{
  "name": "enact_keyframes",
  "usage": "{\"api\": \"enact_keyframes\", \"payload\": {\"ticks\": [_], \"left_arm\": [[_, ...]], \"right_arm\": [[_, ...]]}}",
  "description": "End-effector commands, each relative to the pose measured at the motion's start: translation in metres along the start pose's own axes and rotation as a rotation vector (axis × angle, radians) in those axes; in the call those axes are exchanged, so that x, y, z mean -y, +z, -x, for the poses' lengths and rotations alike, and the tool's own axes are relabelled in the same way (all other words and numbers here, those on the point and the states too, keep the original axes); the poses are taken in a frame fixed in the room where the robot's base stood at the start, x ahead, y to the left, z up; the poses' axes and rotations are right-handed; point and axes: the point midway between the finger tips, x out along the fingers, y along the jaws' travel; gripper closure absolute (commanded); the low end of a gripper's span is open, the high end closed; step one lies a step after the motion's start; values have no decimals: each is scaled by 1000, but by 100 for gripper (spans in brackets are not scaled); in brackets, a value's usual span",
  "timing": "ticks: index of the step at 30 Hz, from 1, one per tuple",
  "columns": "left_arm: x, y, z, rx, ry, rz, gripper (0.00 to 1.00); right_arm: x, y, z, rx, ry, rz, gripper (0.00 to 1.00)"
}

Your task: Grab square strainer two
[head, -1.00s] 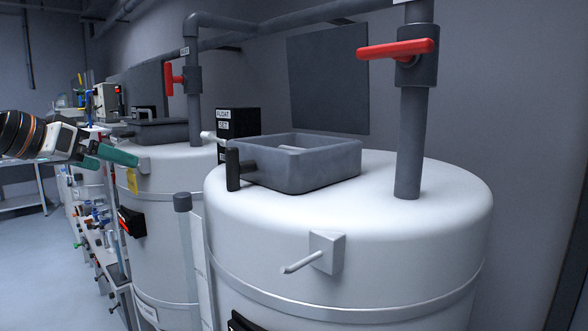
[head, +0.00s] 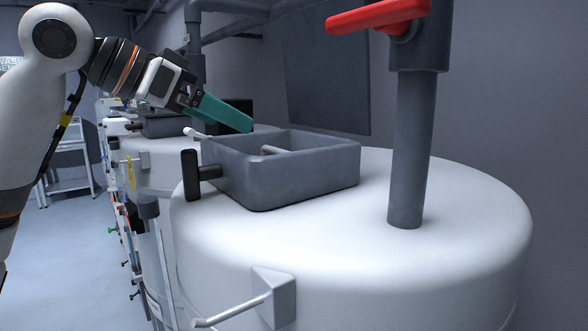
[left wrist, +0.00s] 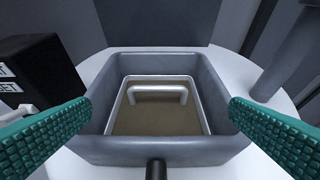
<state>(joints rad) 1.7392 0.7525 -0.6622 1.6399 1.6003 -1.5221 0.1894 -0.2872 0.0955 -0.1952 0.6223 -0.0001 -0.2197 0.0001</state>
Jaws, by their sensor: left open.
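A dark grey square box (head: 285,175) sits on top of the near white tank, with a black side handle (head: 191,176). Inside it is a square strainer (left wrist: 122,92), seen in the left wrist view as a pale square frame with a raised bar handle and a brownish floor. In the head view only its bar (head: 270,150) shows above the box wall. My left gripper (head: 245,124) is open and empty, above the box's far left side. In the left wrist view its teal fingers (left wrist: 160,108) appear either side of the box. My right gripper is out of view.
A grey pipe with a red valve lever (head: 378,15) rises from the tank (head: 460,235) right of the box. A black box (left wrist: 38,72) stands left of it. A bracket with a rod (head: 265,300) juts from the tank's front. More tanks stand behind on the left.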

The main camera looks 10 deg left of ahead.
Motion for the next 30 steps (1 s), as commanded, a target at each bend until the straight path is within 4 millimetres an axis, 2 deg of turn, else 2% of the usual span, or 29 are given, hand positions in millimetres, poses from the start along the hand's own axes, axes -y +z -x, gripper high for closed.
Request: {"api": "enact_keyframes", "payload": {"ticks": [3,9,14,19,24,30], "left_arm": [[0,2,-22,-5,-2,0,0],[0,1,-49,-1,-1,1,0],[-1,1,-59,-2,-2,1,0],[-3,2,-83,-4,-2,1,0],[-3,-1,-103,-2,-2,0,0],[-3,-2,-106,0,-1,0,0]], "right_arm": [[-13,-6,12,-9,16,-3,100],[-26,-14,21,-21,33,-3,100],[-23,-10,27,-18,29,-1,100],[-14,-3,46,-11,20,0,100],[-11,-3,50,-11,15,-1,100],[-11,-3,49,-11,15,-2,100]]}}
